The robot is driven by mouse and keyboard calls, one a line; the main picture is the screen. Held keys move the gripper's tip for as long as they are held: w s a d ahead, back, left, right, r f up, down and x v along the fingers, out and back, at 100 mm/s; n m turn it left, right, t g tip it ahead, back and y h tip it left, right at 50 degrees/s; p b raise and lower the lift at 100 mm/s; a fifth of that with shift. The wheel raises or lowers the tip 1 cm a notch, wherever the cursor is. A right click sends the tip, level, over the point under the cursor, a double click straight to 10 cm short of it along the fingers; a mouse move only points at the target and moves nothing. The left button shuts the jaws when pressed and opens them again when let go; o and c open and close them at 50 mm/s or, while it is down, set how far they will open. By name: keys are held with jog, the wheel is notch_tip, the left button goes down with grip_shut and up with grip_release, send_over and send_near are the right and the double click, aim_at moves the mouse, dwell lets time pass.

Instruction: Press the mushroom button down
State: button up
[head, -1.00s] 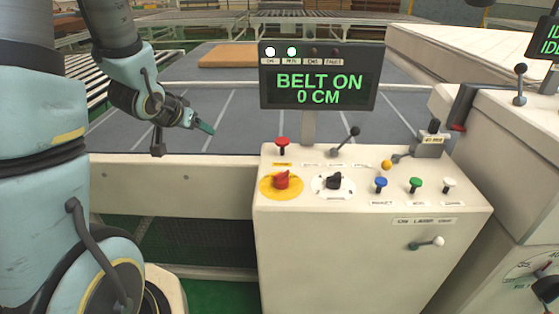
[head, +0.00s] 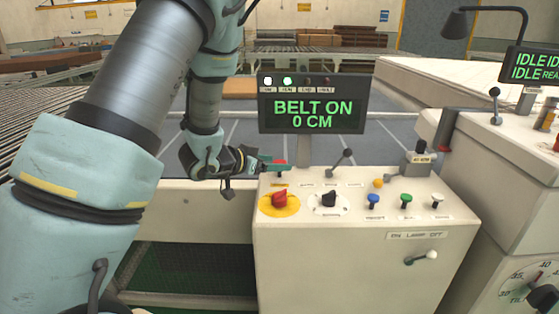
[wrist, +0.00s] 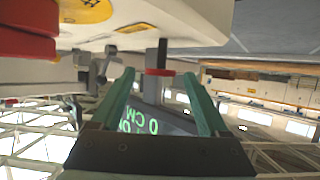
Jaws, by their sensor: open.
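A red-capped button on a dark stem (head: 281,162) stands at the back left of the white control console (head: 350,255). A red knob on a yellow disc (head: 279,199) sits in front of it; I cannot tell from labels which is the mushroom button. My gripper (head: 272,165) is open and level, its teal fingers reaching right, at the red-capped button, and partly hiding it. In the wrist view the red cap (wrist: 160,72) shows between the two open fingers, towards their tips; contact cannot be told.
A display (head: 315,105) reading "BELT ON 0 CM" stands on a post close behind the button. A black lever (head: 340,162), a black rotary knob (head: 329,199) and blue, green and white buttons (head: 406,198) share the console top. A second console (head: 510,160) stands right.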

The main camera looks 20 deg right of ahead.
jog(key=shift+x, duration=1.3)
jog(key=shift+c, duration=0.2)
grip_shut()
